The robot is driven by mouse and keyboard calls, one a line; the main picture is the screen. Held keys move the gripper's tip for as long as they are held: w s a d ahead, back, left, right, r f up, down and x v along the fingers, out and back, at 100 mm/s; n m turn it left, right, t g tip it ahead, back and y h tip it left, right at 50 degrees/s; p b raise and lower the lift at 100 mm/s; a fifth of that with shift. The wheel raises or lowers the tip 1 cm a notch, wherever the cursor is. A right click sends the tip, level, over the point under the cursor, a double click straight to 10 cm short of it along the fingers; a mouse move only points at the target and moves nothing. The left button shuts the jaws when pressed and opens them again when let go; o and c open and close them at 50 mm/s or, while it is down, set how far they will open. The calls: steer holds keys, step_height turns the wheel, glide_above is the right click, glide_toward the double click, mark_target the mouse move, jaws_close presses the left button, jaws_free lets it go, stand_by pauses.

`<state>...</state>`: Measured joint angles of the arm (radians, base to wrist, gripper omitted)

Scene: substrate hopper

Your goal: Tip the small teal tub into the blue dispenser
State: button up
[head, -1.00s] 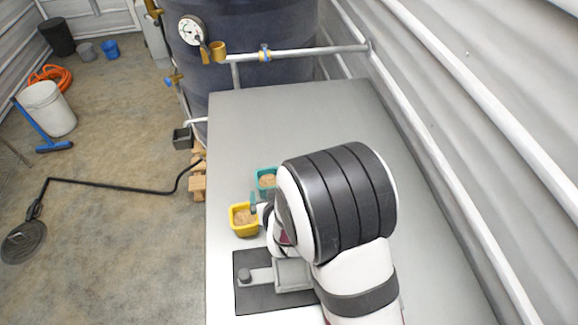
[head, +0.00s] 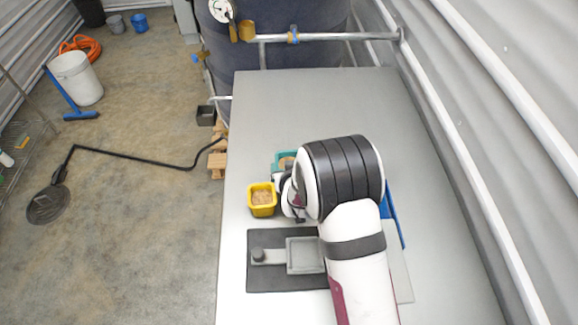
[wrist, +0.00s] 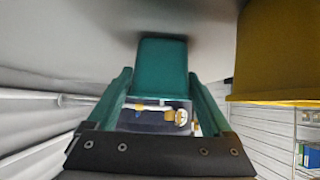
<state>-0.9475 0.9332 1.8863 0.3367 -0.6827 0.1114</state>
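The teal tub (head: 283,157) stands on the grey table, mostly hidden behind my arm in the head view, with tan grain showing in it. In the wrist view the teal tub (wrist: 160,66) is straight ahead, framed by the tips of my gripper (wrist: 162,75). The two greenish fingers are spread, one at each side of it; I see no clear contact. A blue edge (head: 393,214) shows to the right of my arm, probably the blue dispenser, mostly hidden.
A yellow tub (head: 262,203) of tan grain stands close left of my gripper; the yellow tub looms upper right in the wrist view (wrist: 280,50). A dark plate (head: 265,278) with a grey tray and knob lies nearer. The far table (head: 320,100) is clear.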

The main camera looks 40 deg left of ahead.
steer(key=c, duration=0.7)
steer(key=shift+r, duration=3)
steer(key=shift+c, duration=0.2)
